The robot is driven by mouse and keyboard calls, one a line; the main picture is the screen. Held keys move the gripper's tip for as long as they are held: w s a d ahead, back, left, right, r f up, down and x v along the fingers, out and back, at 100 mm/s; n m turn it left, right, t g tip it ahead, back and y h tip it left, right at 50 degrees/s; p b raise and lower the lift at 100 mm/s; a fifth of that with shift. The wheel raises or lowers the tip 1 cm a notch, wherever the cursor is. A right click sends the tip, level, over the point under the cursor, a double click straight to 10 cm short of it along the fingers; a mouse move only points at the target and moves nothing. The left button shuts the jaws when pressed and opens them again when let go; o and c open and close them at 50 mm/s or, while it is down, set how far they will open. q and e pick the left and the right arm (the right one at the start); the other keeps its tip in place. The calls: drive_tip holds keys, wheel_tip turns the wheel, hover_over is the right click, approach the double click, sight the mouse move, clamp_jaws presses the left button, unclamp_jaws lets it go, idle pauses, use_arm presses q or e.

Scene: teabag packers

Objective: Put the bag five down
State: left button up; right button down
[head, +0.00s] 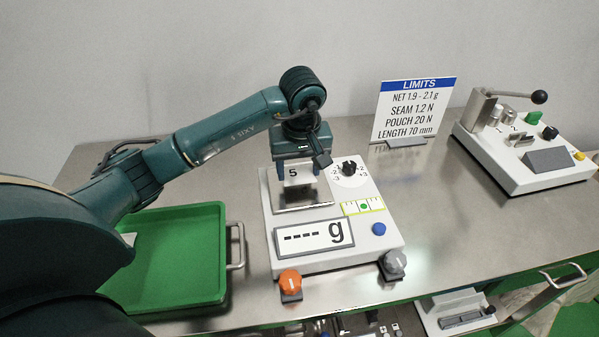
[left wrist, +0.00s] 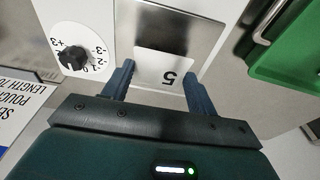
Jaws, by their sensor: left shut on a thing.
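Bag five (head: 296,171), a small white piece marked with a black 5, is held between the fingers of my left gripper (head: 298,174). It sits over the steel weighing plate (head: 303,196) of the scale (head: 355,246); I cannot tell whether it touches the plate. In the left wrist view the bag (left wrist: 160,66) shows its 5 upside down between the two blue fingers of the left gripper (left wrist: 158,72). The scale display (head: 312,237) reads dashes and g. My right gripper is not in view.
A green tray (head: 180,262) with a metal handle lies left of the scale. A limits sign (head: 413,108) stands behind to the right. A white machine with a black-knobbed lever (head: 530,160) stands at the far right. The steel table between is clear.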

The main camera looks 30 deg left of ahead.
use_arm(q)
drive_tip(key=shift+f, duration=0.95)
drive_tip(key=o, duration=0.5)
drive_tip(key=shift+f, duration=0.2)
drive_tip(key=o, duration=0.5)
drive_tip(key=shift+r, duration=0.1)
